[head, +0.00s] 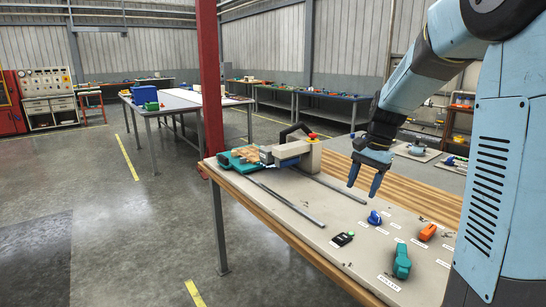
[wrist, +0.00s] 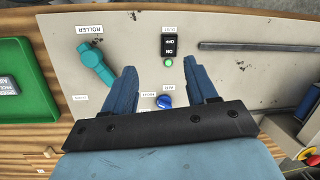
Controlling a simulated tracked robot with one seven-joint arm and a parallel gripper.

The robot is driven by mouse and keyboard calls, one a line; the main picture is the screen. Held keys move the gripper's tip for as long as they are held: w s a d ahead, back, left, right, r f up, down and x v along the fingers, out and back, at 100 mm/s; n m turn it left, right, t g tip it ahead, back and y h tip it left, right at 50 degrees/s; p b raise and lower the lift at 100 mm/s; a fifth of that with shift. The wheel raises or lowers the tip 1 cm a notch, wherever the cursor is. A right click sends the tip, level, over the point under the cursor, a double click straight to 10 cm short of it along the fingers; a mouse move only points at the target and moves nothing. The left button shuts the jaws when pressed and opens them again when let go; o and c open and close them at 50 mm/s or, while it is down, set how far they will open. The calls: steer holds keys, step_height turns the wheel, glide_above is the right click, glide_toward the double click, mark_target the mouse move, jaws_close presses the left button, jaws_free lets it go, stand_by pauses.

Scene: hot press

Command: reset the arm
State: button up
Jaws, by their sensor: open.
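My blue arm reaches in from the right in the head view. My gripper (head: 364,182) hangs above the workbench (head: 300,213) with its fingers apart and nothing between them. In the wrist view my gripper (wrist: 163,85) shows two spread blue fingers over the panel. A blue knob (wrist: 165,102) lies below and between the fingers; in the head view the knob (head: 374,218) is just right of and below the fingertips. The gripper appears clear of the bench surface.
The hot press (head: 290,151) stands at the bench's far end. A black switch (head: 342,239), an orange handle (head: 427,232) and a teal roller handle (head: 402,262) sit on the bench. A green tray (wrist: 27,80) lies left in the wrist view. A red post (head: 209,80) rises beside the bench.

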steer(key=s+a+r+n+t+h, duration=0.1)
steer(key=s+r+n+t, duration=0.2)
steer(key=s, duration=0.9)
steer(key=s+a+r+n+t+h, duration=0.1)
steer(key=s+r+n+t, duration=0.2)
steer(key=s, duration=0.9)
steer(key=shift+r+n, duration=0.55)
steer(key=shift+n, duration=0.65)
